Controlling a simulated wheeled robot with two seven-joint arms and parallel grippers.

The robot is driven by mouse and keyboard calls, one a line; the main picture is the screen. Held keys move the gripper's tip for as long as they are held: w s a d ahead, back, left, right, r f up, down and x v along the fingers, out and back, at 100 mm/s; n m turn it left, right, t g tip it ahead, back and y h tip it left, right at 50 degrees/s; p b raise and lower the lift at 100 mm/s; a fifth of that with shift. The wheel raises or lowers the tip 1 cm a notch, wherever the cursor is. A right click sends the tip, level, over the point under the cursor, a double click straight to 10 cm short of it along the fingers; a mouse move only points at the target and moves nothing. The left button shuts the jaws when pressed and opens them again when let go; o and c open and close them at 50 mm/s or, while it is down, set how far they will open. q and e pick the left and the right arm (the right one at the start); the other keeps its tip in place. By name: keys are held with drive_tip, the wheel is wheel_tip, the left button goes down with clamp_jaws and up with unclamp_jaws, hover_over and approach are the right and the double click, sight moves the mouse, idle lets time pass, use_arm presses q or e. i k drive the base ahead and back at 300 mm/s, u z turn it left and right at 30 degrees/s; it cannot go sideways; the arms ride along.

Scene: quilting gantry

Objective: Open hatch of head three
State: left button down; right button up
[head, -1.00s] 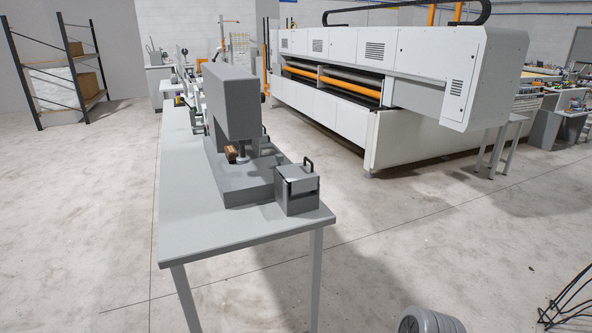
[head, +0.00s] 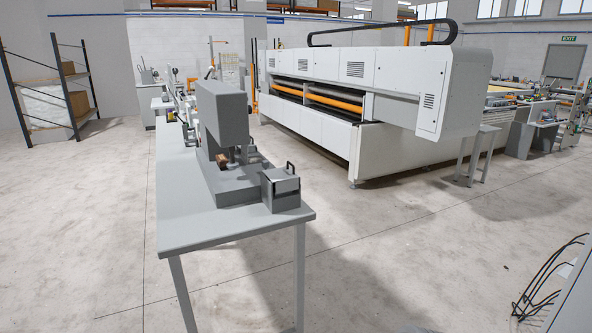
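On a long grey table (head: 185,225) stands a grey block-shaped machine head (head: 224,115) on a grey base. A small grey box (head: 282,192) with a lighter top and a black handle sits at the base's near end. A brownish block (head: 221,160) sits low beside the head. The long white quilting gantry (head: 335,138) stands behind to the right, with vented upper panels and orange rollers. I cannot tell which part is head three or its hatch; no number is readable. Neither of my grippers is in view.
A shelf rack (head: 60,95) stands at the far left. Dark wires or rods (head: 548,285) and a pale panel (head: 572,300) are at the lower right. A small side table (head: 475,150) stands by the gantry's right end. The floor (head: 410,240) in front is clear.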

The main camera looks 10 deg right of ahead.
sight(286, 179)
drive_tip(key=z, duration=1.4)
drive_tip(key=i, duration=0.9)
drive_tip(key=u, duration=1.75)
